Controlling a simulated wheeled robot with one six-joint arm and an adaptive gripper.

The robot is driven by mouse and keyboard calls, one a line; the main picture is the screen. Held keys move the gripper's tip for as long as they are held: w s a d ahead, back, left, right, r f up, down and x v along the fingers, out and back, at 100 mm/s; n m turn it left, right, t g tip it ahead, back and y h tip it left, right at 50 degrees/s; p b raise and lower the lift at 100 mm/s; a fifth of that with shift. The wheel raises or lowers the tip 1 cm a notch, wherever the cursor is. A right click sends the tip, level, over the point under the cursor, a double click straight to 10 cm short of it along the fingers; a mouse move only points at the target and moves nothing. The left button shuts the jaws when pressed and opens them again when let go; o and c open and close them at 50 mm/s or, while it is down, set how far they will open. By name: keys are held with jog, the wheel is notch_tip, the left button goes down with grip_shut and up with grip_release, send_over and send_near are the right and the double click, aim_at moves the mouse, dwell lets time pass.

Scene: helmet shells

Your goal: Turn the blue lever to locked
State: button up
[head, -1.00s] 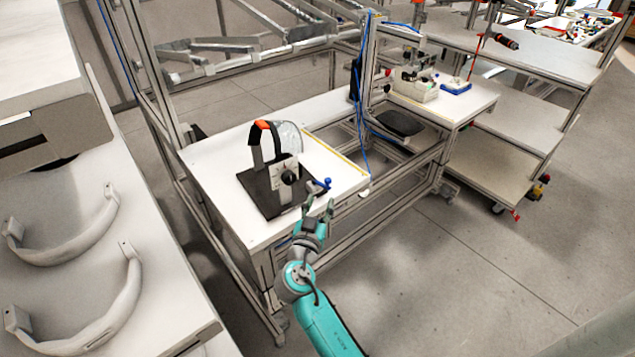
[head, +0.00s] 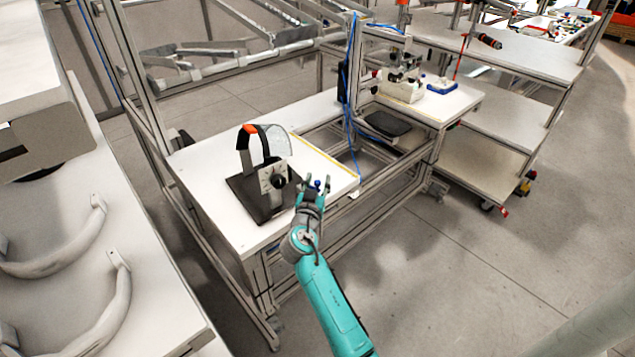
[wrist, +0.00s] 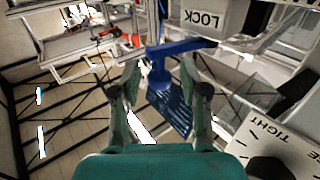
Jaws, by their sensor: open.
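The blue lever (head: 316,184) is at the right front of the dark fixture plate (head: 250,200) on the white bench. In the wrist view the lever (wrist: 160,74) is close, with a bar reaching right toward a block marked LOCK (wrist: 202,17). My gripper (head: 313,183) is open around the lever. In the wrist view the fingers of my gripper (wrist: 160,80) stand either side of the lever's blue post, with visible gaps. Contact cannot be made out. A helmet shell with clear visor (head: 272,143) stands on the fixture.
A panel marked TIGHT (wrist: 272,130) with a dark knob is at the lower right of the wrist view. A bench frame post (head: 350,90) with blue cable rises behind. White shell parts (head: 60,260) lie on a left bench. Open floor is at right.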

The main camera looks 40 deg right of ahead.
grip_shut()
jog(key=shift+d, duration=0.1)
jog(key=shift+d+f+n+t+y, duration=0.1)
jog(key=shift+d+n+t+y, duration=0.15)
jog(key=shift+n+t+y, duration=0.3)
jog(key=shift+w+d+f+n+t+y, duration=0.1)
jog(key=shift+w+d+n+t+y, duration=0.05)
jog(key=shift+n+t+y, duration=0.6)
jog(key=shift+w+d+f+n+t+y, duration=0.15)
jog(key=shift+n+t+y, duration=0.35)
jog(key=shift+y, duration=0.4)
jog(key=shift+w+n+y, duration=0.1)
jog(key=shift+n+y, duration=0.2)
jog(key=shift+y, duration=0.1)
jog(key=shift+d+r+n+t+y, duration=0.15)
jog(key=shift+n+t+y, duration=0.15)
jog(key=shift+t, duration=0.2)
